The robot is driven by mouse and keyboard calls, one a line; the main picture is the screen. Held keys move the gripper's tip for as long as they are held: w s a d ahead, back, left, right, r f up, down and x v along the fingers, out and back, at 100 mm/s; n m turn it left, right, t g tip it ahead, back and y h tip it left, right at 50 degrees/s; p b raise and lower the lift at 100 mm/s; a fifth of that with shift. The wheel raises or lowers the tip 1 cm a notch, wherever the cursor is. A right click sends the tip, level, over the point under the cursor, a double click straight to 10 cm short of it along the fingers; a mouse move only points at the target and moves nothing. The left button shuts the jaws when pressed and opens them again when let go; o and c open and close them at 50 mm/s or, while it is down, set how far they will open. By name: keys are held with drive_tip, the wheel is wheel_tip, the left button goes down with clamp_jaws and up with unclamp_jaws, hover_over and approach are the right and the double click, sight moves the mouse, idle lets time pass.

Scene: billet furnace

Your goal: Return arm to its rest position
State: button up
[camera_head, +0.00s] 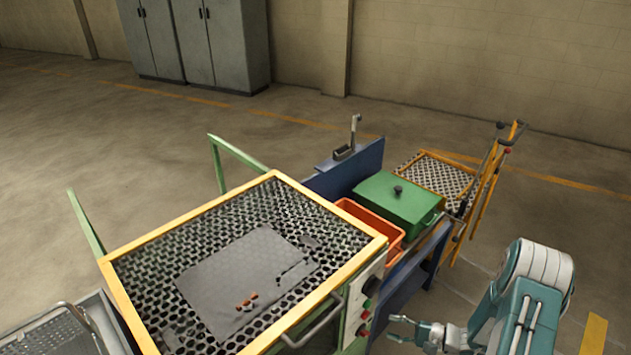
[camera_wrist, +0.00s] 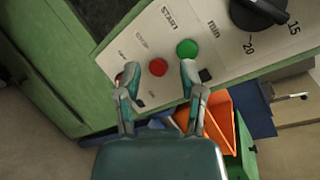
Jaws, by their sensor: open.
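My gripper (camera_head: 393,328) is at the lower right in the head view, with its jaws apart and nothing between them. My teal and white arm (camera_head: 525,300) is bent behind it. In the wrist view the two fingers of my gripper (camera_wrist: 158,72) are spread in front of a pale control panel (camera_wrist: 140,35). The panel has a green button (camera_wrist: 187,48) under START, a red button (camera_wrist: 157,67) and a black timer knob (camera_wrist: 258,12). The left finger partly hides another red button. I cannot tell whether the fingertips touch the panel.
A yellow-framed perforated table (camera_head: 245,348) with a grey plate (camera_head: 240,270) stands left of my arm. An orange bin (camera_head: 375,225), a green lidded box (camera_head: 398,200) and a blue stand (camera_head: 345,170) are behind. Open floor (camera_head: 480,280) lies between the stand and my arm.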

drive_tip(key=s+a+r+n+g+h, duration=0.3)
drive_tip(key=r+n+g, duration=0.1)
drive_tip(key=r, duration=0.7)
drive_tip(key=s+a+r+n+g+h, duration=0.3)
drive_tip(key=r+n, duration=0.1)
drive_tip(key=r, duration=0.6)
drive_tip(key=s+r+n+t+h, duration=0.4)
drive_tip(key=s+r+t+h, duration=0.2)
drive_tip(key=s+r+h, duration=0.3)
drive_tip(key=shift+s+d+r+t, duration=0.3)
drive_tip(key=shift+s+r, duration=2)
drive_tip(key=shift+r, duration=1.15)
